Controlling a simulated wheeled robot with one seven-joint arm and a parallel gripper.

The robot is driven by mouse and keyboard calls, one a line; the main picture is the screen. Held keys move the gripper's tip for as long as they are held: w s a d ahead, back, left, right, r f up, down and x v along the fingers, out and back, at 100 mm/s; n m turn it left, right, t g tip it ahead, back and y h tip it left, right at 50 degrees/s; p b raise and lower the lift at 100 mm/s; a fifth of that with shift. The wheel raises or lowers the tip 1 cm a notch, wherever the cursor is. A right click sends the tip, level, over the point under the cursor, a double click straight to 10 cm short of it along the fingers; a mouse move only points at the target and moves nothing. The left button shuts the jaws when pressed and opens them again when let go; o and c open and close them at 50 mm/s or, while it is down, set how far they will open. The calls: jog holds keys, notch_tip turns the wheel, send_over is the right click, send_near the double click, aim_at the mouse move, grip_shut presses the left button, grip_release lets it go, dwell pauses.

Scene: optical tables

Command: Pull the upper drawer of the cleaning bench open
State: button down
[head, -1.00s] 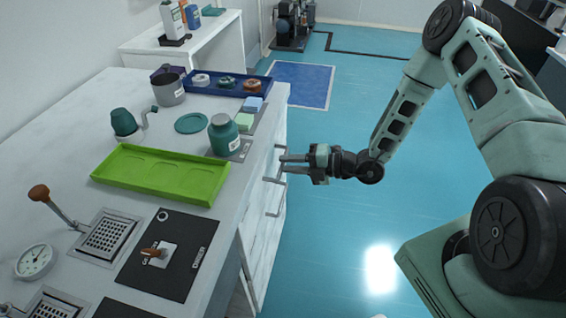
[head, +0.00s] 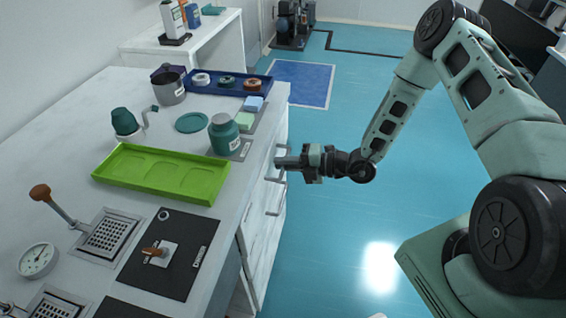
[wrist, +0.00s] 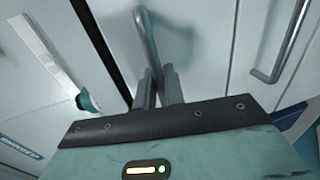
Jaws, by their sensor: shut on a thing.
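The cleaning bench (head: 75,110) stands at left, its drawer fronts facing right toward the open floor. My gripper (head: 279,163) is at the upper drawer's front (head: 281,135), level with the upper handle (head: 272,179). In the wrist view the fingers (wrist: 159,88) are shut on this curved metal bar handle (wrist: 146,35). The upper drawer looks flush with the bench front; I see no gap. The fingers hide part of the handle.
A lower handle (head: 275,205) sits below. On the bench top are a green tray (head: 160,176), a teal jar (head: 223,136) near the edge and a blue tray (head: 215,87). The blue floor (head: 350,220) right of the drawers is clear.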

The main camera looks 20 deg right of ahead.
jog(key=f+p+v, duration=0.1)
jog(key=f+v, duration=0.2)
jog(key=v, duration=1.4)
jog(key=d+f+p+v, duration=0.1)
jog(key=f+v, duration=0.3)
jog(key=v, duration=1.3)
jog(key=shift+s+d, duration=0.3)
jog(key=shift+s, duration=0.1)
jog(key=shift+r, duration=0.1)
jog(key=c, duration=1.6)
grip_release()
jog(key=b+v, duration=0.2)
jog(key=v, duration=1.5)
jog(key=shift+d+b, duration=0.2)
jog(key=shift+b, duration=0.1)
